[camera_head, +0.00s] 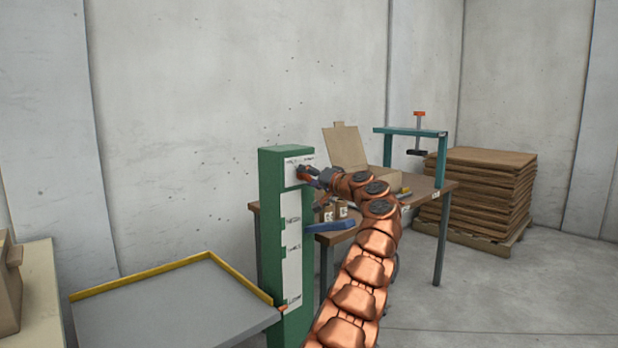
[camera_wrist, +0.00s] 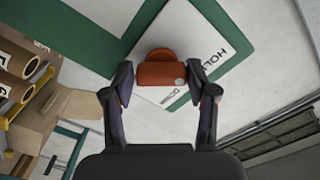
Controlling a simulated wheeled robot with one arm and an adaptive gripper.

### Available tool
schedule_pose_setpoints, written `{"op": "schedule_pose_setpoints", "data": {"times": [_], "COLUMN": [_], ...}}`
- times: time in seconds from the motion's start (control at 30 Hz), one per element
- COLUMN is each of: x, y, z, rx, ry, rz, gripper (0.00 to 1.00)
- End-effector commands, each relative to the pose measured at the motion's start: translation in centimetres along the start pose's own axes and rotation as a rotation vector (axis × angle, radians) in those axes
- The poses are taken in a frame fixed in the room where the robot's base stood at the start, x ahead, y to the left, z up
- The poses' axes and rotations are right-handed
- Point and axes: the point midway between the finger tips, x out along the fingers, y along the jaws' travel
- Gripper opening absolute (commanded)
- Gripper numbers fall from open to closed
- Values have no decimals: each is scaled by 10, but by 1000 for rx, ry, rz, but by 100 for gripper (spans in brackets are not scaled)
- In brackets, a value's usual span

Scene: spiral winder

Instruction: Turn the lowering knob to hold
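The orange-red lowering knob (camera_wrist: 161,74) sits on a white label plate (camera_wrist: 197,40) on the green post, with "HOLD" and "DOWN" lettering partly visible beside it. A small pale dot shows on the knob near its lower right edge. My gripper (camera_wrist: 160,77) has one dark finger on each side of the knob, very close to it. Whether both fingers press on the knob or leave thin gaps is not clear. In the head view my gripper (camera_head: 310,174) is at the top of the green post (camera_head: 270,230) and mostly hides the knob.
A grey tray with a yellow rim (camera_head: 180,305) extends left of the post. Behind my arm, a brown table (camera_head: 425,189) carries an open cardboard box (camera_head: 346,147) and a teal frame (camera_head: 410,131). A brown stack (camera_head: 485,190) stands at the right. Open floor lies at the lower right.

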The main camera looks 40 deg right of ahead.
Motion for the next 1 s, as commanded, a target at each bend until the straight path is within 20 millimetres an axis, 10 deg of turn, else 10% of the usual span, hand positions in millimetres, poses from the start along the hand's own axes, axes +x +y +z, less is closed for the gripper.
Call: {"op": "schedule_pose_setpoints", "data": {"times": [0.57,1.0], "x": [-3,-46], "y": [-2,-5], "z": [-2,-3], "rx": [-1,-3], "ry": [4,6], "rz": [-3,-6], "gripper": [77,77]}}
